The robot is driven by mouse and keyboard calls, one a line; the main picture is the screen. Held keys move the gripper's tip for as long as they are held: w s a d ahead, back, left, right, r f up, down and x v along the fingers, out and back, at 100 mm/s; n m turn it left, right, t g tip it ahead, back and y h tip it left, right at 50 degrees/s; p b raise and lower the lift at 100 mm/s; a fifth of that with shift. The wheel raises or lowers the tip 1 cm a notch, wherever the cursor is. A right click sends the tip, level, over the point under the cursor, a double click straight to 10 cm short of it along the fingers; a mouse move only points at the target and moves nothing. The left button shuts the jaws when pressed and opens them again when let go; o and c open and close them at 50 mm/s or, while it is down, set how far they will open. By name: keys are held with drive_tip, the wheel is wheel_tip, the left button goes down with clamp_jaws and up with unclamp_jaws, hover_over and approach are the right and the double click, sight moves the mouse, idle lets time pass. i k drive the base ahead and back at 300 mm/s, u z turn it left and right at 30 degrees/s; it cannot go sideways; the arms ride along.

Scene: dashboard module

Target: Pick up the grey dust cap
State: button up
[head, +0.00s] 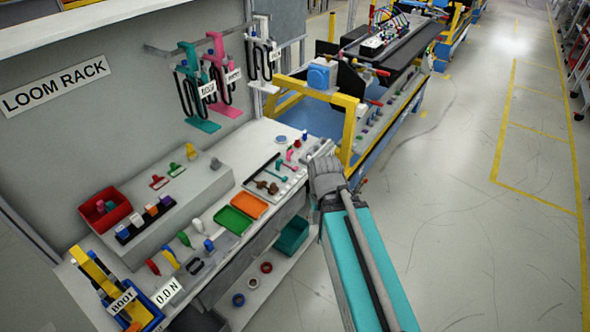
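I cannot pick out the grey dust cap for certain. A small grey piece (215,163) sits on the raised grey ledge near its right end, but it is too small to identify. My gripper (322,152) is at the far right end of the workbench, beyond the grey wrist of my teal arm. Its fingers are mostly hidden by the wrist, so I cannot see whether they are open or what is between them. The small grey piece lies well to the left of it, apart from it.
The workbench holds a red bin (103,222), a green tray (234,220), an orange tray (250,205) and several small coloured parts. Looms hang from a rack above. A yellow-framed station (350,135) stands close behind my gripper. Open floor (470,230) lies right.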

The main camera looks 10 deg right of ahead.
sight(216, 165)
drive_tip(key=z, duration=0.05)
drive_tip(key=i, duration=1)
drive_tip(key=u, duration=0.1)
